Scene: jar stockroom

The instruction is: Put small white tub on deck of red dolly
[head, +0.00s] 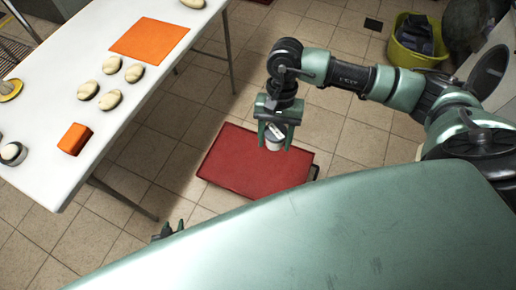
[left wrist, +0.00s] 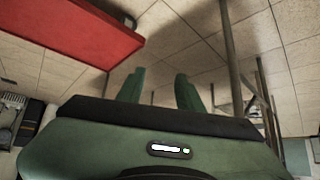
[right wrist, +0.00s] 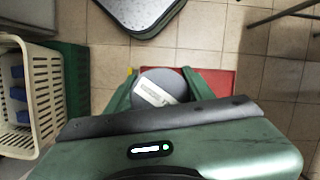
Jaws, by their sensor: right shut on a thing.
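The red dolly (head: 245,165) stands on the floor, its flat deck otherwise bare in the head view. My right gripper (head: 274,138) points down over the dolly's upper right part and is shut on the small white tub (head: 272,145). Whether the tub touches the deck cannot be told. In the right wrist view the tub's grey lid with a white label (right wrist: 160,88) shows between the fingers, with red deck (right wrist: 217,80) behind it. My left gripper (left wrist: 160,88) is open and empty, low near the floor; the dolly's edge (left wrist: 85,30) is at upper left there.
A white table (head: 60,120) at left holds an orange mat (head: 149,39), several pale stones (head: 111,101), an orange block (head: 74,139) and a small jar (head: 13,153). A yellow-green bin (head: 408,54) stands at upper right. A cream crate (right wrist: 40,95) shows in the right wrist view.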

